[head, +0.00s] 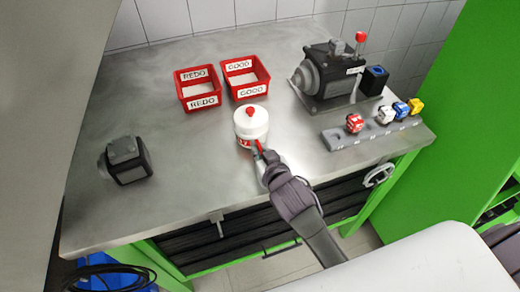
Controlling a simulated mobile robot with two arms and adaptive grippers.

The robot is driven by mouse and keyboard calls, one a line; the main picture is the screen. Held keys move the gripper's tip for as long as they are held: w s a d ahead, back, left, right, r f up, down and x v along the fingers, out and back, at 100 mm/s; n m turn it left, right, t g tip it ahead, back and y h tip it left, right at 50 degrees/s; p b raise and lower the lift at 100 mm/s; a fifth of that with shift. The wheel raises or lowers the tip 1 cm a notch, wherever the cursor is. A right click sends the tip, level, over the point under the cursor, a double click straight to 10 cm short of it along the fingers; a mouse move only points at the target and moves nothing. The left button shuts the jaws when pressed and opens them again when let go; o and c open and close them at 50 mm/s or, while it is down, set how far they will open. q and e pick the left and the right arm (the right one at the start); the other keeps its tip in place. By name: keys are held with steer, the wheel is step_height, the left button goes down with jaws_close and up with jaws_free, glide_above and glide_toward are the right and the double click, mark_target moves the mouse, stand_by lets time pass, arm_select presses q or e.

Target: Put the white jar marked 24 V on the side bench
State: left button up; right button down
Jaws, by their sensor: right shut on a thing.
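A white jar (250,122) with a red knob on its lid and a red mark low on its front is near the middle of the metal bench (190,150), in front of the red bins. The writing on the jar is too small to read. My right gripper (259,148) reaches in from the lower right and is shut on the near side of the jar. The jar looks upright; I cannot tell whether it touches the bench top. My left gripper is not in view.
Red bins marked REDO (203,102) and GOOD (252,91) stand behind the jar. A dark pump (330,78) is at the back right, with a grey rack (345,138) of small coloured parts before it. A dark motor block (128,162) sits at left. Bench between is clear.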

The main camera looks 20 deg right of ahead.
steer(key=c, duration=1.6)
jaws_free()
steer(key=shift+f, duration=0.15)
steer(key=o, duration=0.4)
steer(key=shift+c, duration=0.2)
steer(key=shift+r, duration=0.45)
steer(key=shift+s+r, duration=0.25)
steer(key=shift+r, duration=0.05)
steer(key=v, duration=1.1)
steer(key=shift+s+b, duration=0.3)
steer(key=shift+b, duration=0.15)
